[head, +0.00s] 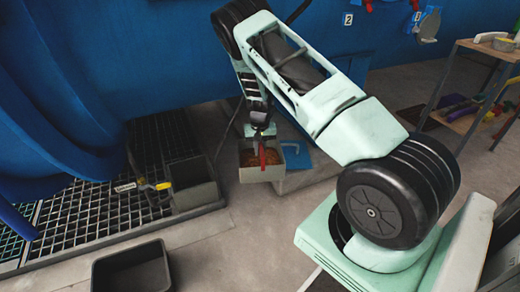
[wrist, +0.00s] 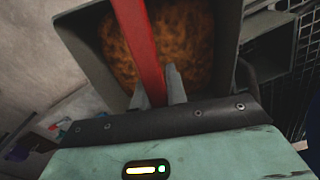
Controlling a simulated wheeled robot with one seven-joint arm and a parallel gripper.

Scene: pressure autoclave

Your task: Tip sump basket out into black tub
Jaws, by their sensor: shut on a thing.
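The sump basket (head: 248,174) is a grey open box with a red handle (head: 270,157) across it and rusty orange-brown matter inside. My gripper (wrist: 157,88) is shut on the red handle, and the basket (wrist: 75,43) hangs below it, roughly upright. The brown matter (wrist: 190,40) still fills much of the basket in the wrist view. The black tub (head: 130,270) stands on the floor at the lower left of the head view, apart from the basket and towards me. The part of its inside that shows looks empty.
A dark grey box (head: 193,184) stands at the edge of the floor grating (head: 100,215), beside a yellow-handled tool (head: 162,186). A pale block and a blue flat piece (head: 296,157) lie behind the basket. Bare floor (head: 225,240) lies right of the tub. A bench stands far right.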

